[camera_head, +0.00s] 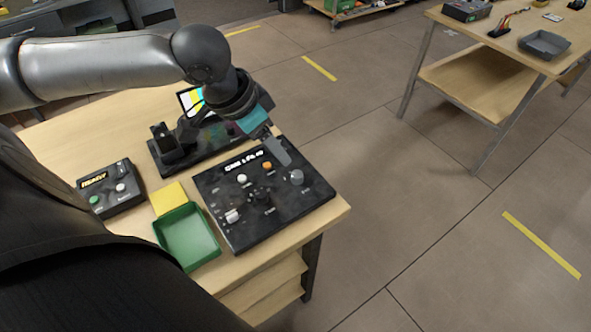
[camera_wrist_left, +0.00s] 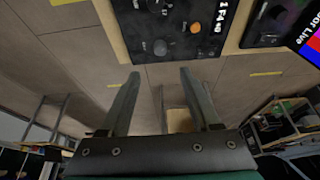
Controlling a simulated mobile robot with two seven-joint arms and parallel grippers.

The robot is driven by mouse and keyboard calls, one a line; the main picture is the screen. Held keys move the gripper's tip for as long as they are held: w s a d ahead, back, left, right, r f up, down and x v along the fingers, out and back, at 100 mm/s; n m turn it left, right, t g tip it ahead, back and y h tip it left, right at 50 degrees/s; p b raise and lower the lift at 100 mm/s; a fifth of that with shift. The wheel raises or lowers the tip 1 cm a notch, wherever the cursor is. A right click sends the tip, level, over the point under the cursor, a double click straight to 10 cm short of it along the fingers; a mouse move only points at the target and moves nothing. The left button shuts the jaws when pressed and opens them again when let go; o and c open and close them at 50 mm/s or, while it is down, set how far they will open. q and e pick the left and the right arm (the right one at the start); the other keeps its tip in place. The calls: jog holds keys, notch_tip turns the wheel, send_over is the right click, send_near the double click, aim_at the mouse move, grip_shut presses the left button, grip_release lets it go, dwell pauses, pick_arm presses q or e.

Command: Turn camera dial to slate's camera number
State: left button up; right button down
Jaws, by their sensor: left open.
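The black control panel (camera_head: 222,181) lies on the wooden table, with a row of white lettering too small to read surely. A dark dial (camera_head: 262,197) sits near its middle, its setting unreadable. A grey knob (camera_head: 297,177) is at its right and a light knob (camera_head: 232,215) at its lower left. My left gripper (camera_head: 277,149) is above the panel's far edge, open and empty, touching no dial that I can see. In the left wrist view its open fingers (camera_wrist_left: 157,76) point toward the panel (camera_wrist_left: 178,27). A screen with colour bars (camera_head: 188,100), partly hidden by my arm, stands behind.
A small black box with buttons (camera_head: 122,196), a yellow note (camera_head: 167,198) and a green tray (camera_head: 160,234) lie left of the panel. A second table (camera_head: 500,48) stands at the upper right. The floor between is clear.

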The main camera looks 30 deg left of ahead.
aim_at(297, 174)
pick_arm(q)
jog(key=b+x, duration=0.3)
jog(key=x, duration=0.8)
jog(key=shift+f, duration=0.1)
jog(key=shift+w+f, duration=0.35)
jog(key=shift+f, duration=0.2)
pick_arm(e)
jog(key=w+f, duration=0.1)
jog(key=f, duration=0.2)
jog(key=shift+w+f, duration=0.15)
jog(key=shift+w, duration=0.25)
pick_arm(q)
jog(key=shift+c, duration=0.2)
grip_shut()
pick_arm(e)
jog(key=shift+s, duration=0.15)
